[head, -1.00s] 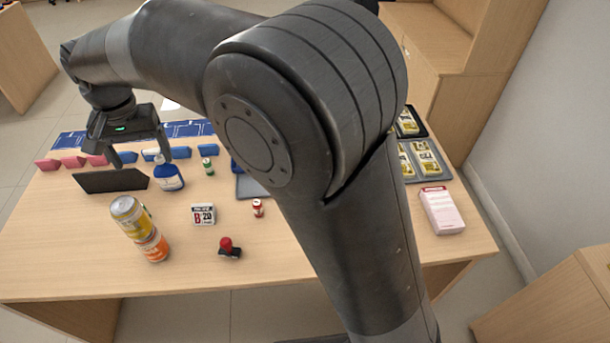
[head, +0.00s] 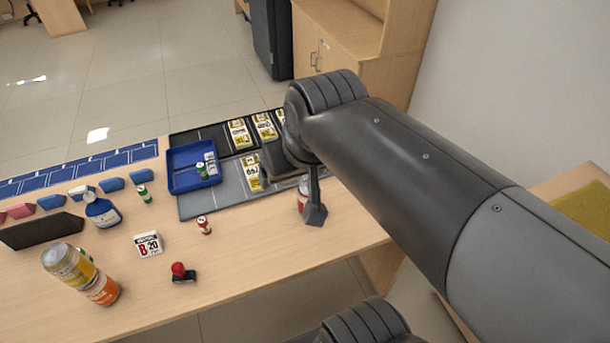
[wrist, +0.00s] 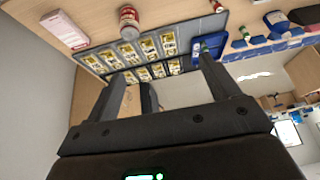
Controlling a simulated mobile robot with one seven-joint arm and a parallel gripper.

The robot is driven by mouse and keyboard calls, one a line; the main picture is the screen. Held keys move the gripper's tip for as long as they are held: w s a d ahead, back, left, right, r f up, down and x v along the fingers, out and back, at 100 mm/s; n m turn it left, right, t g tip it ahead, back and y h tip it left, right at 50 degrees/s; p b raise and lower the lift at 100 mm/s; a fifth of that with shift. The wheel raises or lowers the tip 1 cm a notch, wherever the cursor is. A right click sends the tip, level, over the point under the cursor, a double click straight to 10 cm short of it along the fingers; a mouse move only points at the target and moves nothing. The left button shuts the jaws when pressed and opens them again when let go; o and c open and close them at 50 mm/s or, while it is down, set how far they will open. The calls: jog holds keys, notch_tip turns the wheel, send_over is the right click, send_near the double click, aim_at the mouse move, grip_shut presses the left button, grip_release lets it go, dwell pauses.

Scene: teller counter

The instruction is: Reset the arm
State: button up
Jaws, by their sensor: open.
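My arm reaches in from the right in the head view, and my gripper (head: 315,205) hangs over the right part of the counter (head: 240,260), mostly hidden behind the arm. In the wrist view my gripper (wrist: 172,90) is open, with two dark fingers apart and nothing between them. A red and white can (head: 303,192) stands behind the visible finger in the head view.
A dark tray with yellow-labelled packs (head: 240,134) and a blue tray (head: 182,180) lie at the back. Two stacked cans (head: 72,268), a blue bottle (head: 101,212), a date block (head: 148,244) and a red-knobbed stamp (head: 182,272) stand left. The counter's front middle is clear.

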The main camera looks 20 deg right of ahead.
jog(key=shift+s+d+f, duration=0.3)
jog(key=shift+s+d, duration=0.1)
jog(key=shift+s, duration=0.1)
jog(key=shift+s+d+f, duration=0.25)
jog(key=shift+s+d, duration=0.1)
jog(key=shift+s, duration=0.1)
